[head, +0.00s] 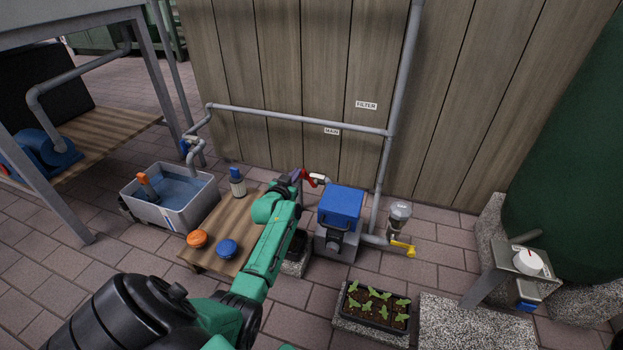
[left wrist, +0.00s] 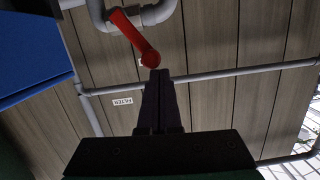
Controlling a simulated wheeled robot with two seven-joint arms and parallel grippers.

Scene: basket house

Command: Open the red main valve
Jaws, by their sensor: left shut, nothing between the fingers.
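The red main valve handle (head: 316,179) is on the grey piping just left of the blue box, below the MAIN sign (head: 332,131). In the left wrist view the red handle (left wrist: 133,36) slants across the pipe, its rounded lower end just ahead of my fingertips. My left gripper (head: 297,175) reaches beside the handle from the left; in the left wrist view its dark fingers (left wrist: 158,76) are together and empty. I cannot tell whether the fingertips touch the handle. My right gripper is not in view.
A blue box (head: 342,206) stands right of the valve, with a yellow-handled valve (head: 403,248) beyond. A wooden bench (head: 223,254) holds an orange cap (head: 197,238), a blue cap (head: 227,248) and a bottle (head: 237,184). A water tub (head: 171,200) and seedling tray (head: 376,308) stand nearby.

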